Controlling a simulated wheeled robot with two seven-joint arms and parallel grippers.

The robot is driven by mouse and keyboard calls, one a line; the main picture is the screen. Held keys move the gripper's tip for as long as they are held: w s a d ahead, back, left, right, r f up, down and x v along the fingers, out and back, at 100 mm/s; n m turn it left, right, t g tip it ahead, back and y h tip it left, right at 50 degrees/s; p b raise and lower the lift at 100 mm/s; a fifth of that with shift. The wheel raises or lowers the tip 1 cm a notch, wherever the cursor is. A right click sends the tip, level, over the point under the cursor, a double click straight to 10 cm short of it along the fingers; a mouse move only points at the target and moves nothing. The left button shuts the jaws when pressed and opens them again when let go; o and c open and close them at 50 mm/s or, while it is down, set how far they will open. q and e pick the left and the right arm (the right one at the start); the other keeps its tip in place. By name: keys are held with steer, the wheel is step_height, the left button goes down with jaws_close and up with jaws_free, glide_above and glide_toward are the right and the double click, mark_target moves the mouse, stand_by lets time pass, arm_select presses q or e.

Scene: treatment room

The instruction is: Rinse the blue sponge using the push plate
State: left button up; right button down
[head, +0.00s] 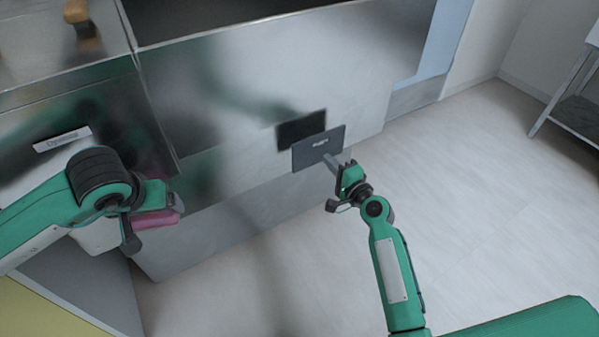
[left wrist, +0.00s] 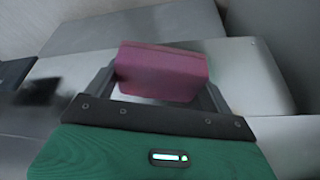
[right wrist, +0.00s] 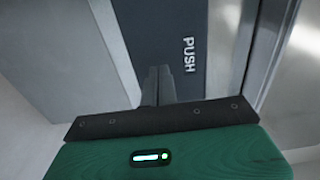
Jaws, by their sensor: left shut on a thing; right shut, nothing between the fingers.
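The push plate (head: 318,149) is a dark grey panel on the steel front, and the word PUSH shows on it in the right wrist view (right wrist: 188,85). My right gripper (head: 331,160) is shut and empty, with its fingertips at the plate's lower right part; whether they touch it I cannot tell. My left gripper (head: 150,207) is shut on a pink sponge-like block (head: 155,220), held in front of the steel front at the left. The block also shows between the fingers in the left wrist view (left wrist: 162,72). I see no blue sponge.
The steel front (head: 250,75) runs across the middle, with a dark recess (head: 190,8) above it. A brown object (head: 76,11) stands on the steel top at upper left. A small label (head: 62,139) is on the front. A shelf unit (head: 578,118) stands far right. Floor between is clear.

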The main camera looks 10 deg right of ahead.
mark_target(322, 152)
arm_select(q)
steer(key=shift+f, duration=0.2)
arm_select(e)
steer(key=shift+w+a, duration=0.25)
steer(key=shift+w, duration=0.45)
steer(key=x, duration=0.3)
steer(key=shift+w+a, duration=0.1)
steer(key=shift+w, duration=0.05)
arm_select(q)
steer(key=shift+s+d, duration=0.1)
arm_select(e)
steer(key=shift+r, duration=0.25)
